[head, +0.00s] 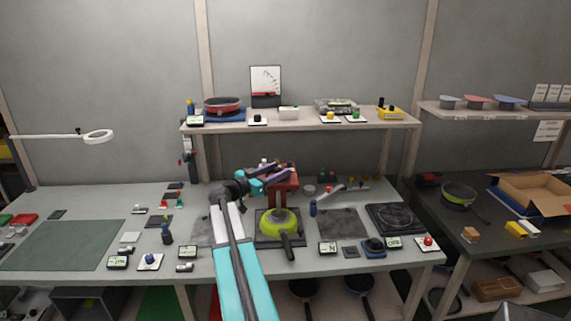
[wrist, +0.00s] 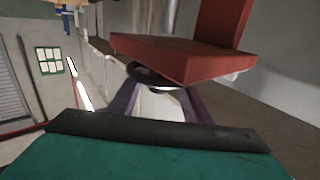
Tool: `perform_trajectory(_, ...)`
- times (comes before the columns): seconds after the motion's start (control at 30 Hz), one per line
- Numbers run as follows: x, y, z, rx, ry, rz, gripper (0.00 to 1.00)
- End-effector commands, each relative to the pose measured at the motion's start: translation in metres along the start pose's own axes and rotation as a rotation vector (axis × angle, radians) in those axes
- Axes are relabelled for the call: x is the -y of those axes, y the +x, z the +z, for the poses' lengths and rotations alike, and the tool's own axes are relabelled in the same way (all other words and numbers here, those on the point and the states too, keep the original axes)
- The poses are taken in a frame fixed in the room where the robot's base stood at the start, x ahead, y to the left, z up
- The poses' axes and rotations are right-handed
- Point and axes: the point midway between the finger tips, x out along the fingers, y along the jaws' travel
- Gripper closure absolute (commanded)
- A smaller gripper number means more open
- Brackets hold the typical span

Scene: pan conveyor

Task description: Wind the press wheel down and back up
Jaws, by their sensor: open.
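The red press (head: 284,186) stands at the middle of the workbench, over a lime-green pan (head: 277,224) whose dark handle points to the front. My gripper (head: 277,171), with purple fingers, is at the top of the press and hides part of it. In the wrist view the red press block (wrist: 185,56) fills the upper middle. A dark round rim, seemingly the press wheel (wrist: 150,80), shows at the block's edge, between my open purple fingers (wrist: 160,95). I cannot tell whether the fingers touch it. Most of the wheel is hidden in the head view.
A shelf (head: 300,124) with a red pan (head: 222,105) and small items runs behind the press. A dark hotplate (head: 394,217) and several buttons and labels lie on the bench to the right. A green mat (head: 65,245) covers the left end.

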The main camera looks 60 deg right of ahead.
Motion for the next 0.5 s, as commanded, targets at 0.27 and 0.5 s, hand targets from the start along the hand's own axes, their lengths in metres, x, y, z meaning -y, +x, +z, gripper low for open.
perform_trajectory(0.27, 0.001, 0.035, -0.002, 0.0, -0.001, 0.0, 0.55)
perform_trajectory(0.5, 0.001, 0.044, 0.0, -0.001, -0.001, -0.001, 0.55)
